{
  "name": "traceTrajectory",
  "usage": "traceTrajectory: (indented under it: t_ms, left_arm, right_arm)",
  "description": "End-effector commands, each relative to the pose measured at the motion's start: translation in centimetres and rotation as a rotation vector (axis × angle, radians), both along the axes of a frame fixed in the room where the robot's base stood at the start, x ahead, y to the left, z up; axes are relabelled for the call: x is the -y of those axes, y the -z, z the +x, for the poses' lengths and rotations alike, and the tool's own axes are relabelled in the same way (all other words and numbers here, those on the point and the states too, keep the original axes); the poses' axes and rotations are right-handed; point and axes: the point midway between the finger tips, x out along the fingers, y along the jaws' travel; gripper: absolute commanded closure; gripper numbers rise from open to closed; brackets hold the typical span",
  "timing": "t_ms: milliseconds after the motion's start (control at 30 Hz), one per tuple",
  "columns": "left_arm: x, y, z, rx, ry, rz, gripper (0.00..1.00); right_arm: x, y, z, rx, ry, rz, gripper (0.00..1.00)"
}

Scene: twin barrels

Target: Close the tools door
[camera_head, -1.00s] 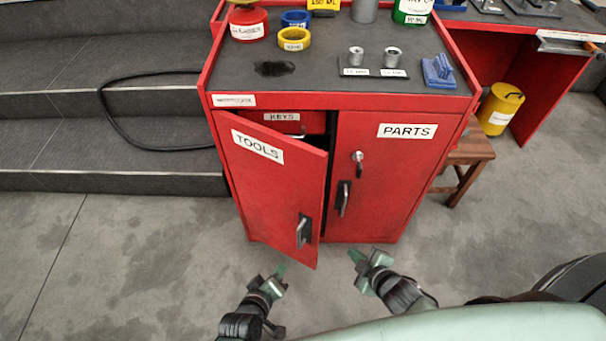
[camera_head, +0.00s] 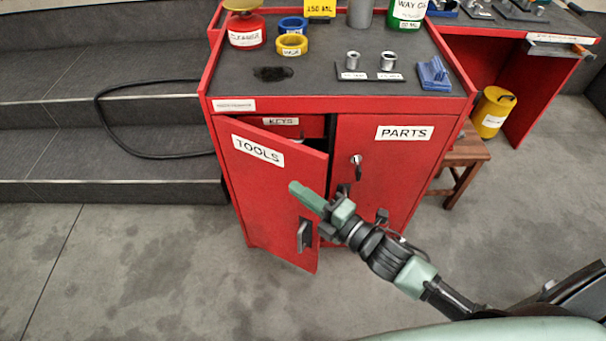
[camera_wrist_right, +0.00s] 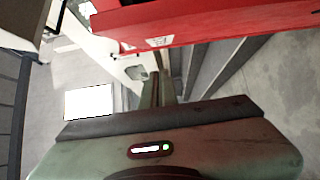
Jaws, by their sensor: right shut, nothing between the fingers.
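The red tools door (camera_head: 262,195) is on the left of the red cabinet and stands partly open, its handle (camera_head: 304,235) on its lower right. The parts door (camera_head: 385,180) beside it is shut, with a key in its lock (camera_head: 357,162). My right gripper (camera_head: 306,197) is shut and empty, raised in front of the tools door near its free edge. Whether it touches the door I cannot tell. In the right wrist view my fingers (camera_wrist_right: 158,90) show below a red panel (camera_wrist_right: 210,25). My left gripper is not in view.
The cabinet top (camera_head: 310,75) carries rings, sockets, a blue block and containers. A wooden stool (camera_head: 463,165) and a yellow can (camera_head: 493,110) stand to the right. Grey steps (camera_head: 110,110) with a black hose are at the left. The floor in front is clear.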

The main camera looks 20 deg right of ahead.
Motion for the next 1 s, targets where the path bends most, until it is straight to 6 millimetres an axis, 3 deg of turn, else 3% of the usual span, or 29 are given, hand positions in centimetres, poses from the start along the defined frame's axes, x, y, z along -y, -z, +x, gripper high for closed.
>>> traceTrajectory:
  t_ms: [100, 333, 833, 1000]
  left_arm:
    - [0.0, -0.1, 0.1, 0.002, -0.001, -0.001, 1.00]
    - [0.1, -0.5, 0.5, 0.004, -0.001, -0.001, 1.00]
    - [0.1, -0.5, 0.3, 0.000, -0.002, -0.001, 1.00]
    - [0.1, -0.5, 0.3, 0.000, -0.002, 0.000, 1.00]
  right_arm:
    - [-1.1, -0.1, 2.1, 0.003, 0.001, 0.001, 1.00]
    - [1.3, 0.1, 4.1, -0.001, 0.001, -0.001, 1.00]
    - [1.9, 0.1, 4.5, -0.003, 0.001, 0.001, 1.00]
    - [3.2, 0.1, 4.6, -0.001, -0.015, -0.004, 1.00]
